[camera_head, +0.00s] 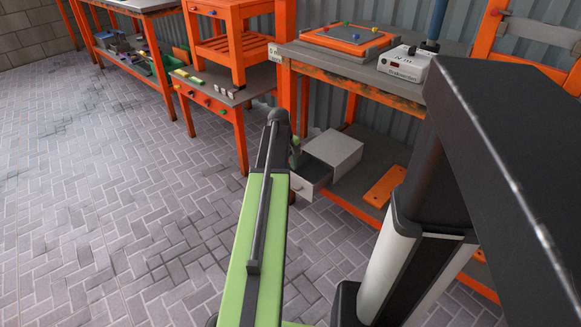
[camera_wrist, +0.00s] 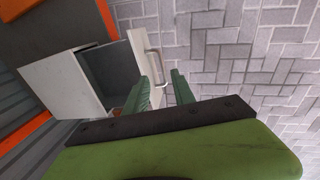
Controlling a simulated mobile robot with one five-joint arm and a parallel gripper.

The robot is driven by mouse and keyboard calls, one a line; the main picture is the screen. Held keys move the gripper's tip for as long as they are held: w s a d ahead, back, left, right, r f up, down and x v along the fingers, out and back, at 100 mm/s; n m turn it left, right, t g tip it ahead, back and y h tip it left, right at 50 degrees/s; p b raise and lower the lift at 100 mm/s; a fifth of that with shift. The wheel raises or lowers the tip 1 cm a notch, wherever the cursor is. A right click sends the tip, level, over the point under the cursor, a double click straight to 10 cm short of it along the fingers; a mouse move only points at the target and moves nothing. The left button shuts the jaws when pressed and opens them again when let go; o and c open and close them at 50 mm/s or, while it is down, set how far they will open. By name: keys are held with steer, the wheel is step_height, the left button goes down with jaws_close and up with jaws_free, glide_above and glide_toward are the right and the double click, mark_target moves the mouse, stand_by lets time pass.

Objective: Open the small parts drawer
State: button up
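The small parts drawer (camera_head: 308,186) is part of a white box-shaped cabinet (camera_head: 338,150) on the low shelf of the right workbench. The drawer stands out from the cabinet, and its dark inside (camera_wrist: 104,72) shows in the wrist view. Its silver bar handle (camera_wrist: 152,64) is on the drawer front (camera_wrist: 139,55). My gripper (camera_wrist: 161,80) is open, with two green fingers apart at the lower end of the handle. The handle's lower end runs between the fingertips; I cannot tell whether they touch it. In the head view my arm hides part of the drawer.
An orange board (camera_head: 384,187) lies on the shelf right of the cabinet. The workbench (camera_head: 345,72) above carries an orange tray (camera_head: 350,38) and a white device (camera_head: 406,64). An orange-legged table (camera_head: 225,92) stands to the left. The brick floor (camera_head: 120,210) is clear.

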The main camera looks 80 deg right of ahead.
step_height(320, 180, up, 7)
steer(key=a+p, duration=0.1)
steer(key=p, duration=0.4)
steer(key=shift+w+f, duration=0.15)
steer(key=shift+w, duration=0.25)
